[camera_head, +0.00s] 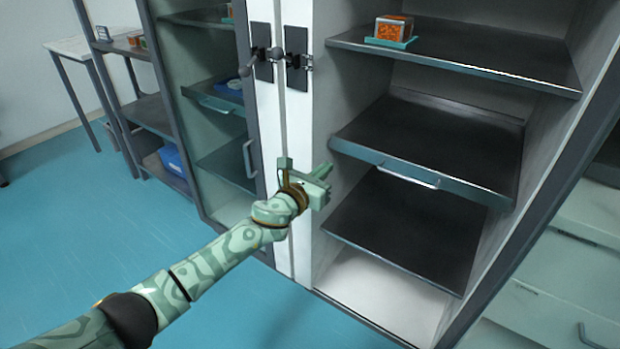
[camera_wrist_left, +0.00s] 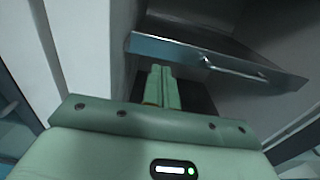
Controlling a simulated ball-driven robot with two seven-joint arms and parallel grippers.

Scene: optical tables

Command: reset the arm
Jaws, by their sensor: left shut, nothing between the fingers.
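My left arm reaches in from the lower left in the head view. Its green left gripper (camera_head: 324,172) is in front of the white upright at the left edge of the open cabinet, near the pull-out shelf (camera_head: 425,150). In the left wrist view the gripper's fingers (camera_wrist_left: 162,88) are together with nothing between them. The same shelf shows just beyond them, with its front edge and handle (camera_wrist_left: 235,70). My right gripper is not in view.
An orange box (camera_head: 393,28) sits on a teal tray on the cabinet's upper shelf (camera_head: 470,55). A glass-fronted cabinet stands left, with a door handle (camera_head: 249,158). A blue bin (camera_head: 172,160) is on a rack further left. Open blue floor (camera_head: 95,225) lies at the left.

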